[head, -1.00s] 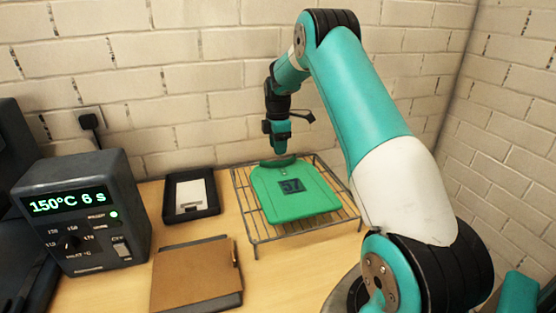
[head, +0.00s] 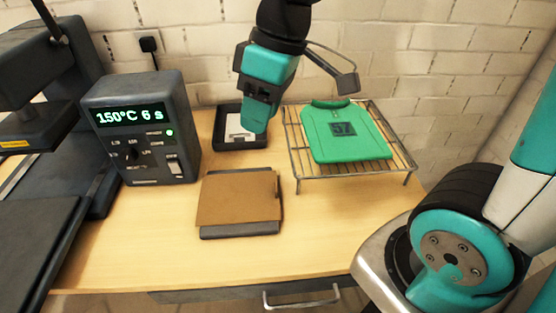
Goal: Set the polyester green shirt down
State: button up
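The green shirt (head: 350,148) lies flat on a wire rack (head: 300,165) on the right part of the table, its collar toward the wall. A dark patch reading 57 (head: 343,129) is on its chest. My gripper (head: 257,118) points down to the left of the rack, apart from the shirt, and appears in front of the black tray. I see it from the side, so I cannot tell whether its fingers are open or shut. No shirt hangs from it.
A black tray (head: 222,143) with a light item stands behind my gripper. A brown board on a dark base (head: 238,200) lies in front. A control box reading 150°C 6 s (head: 140,150) and a dark press (head: 40,215) stand at left. Bare tabletop lies at front.

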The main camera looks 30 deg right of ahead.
jog(key=s+a+f+m+y, duration=0.1)
jog(key=s+a, duration=0.2)
jog(key=s, duration=0.7)
jog(key=shift+a+f+g, duration=0.15)
jog(key=shift+a+g, duration=0.1)
jog(key=shift+g, duration=0.05)
jog(key=shift+s+a, duration=0.1)
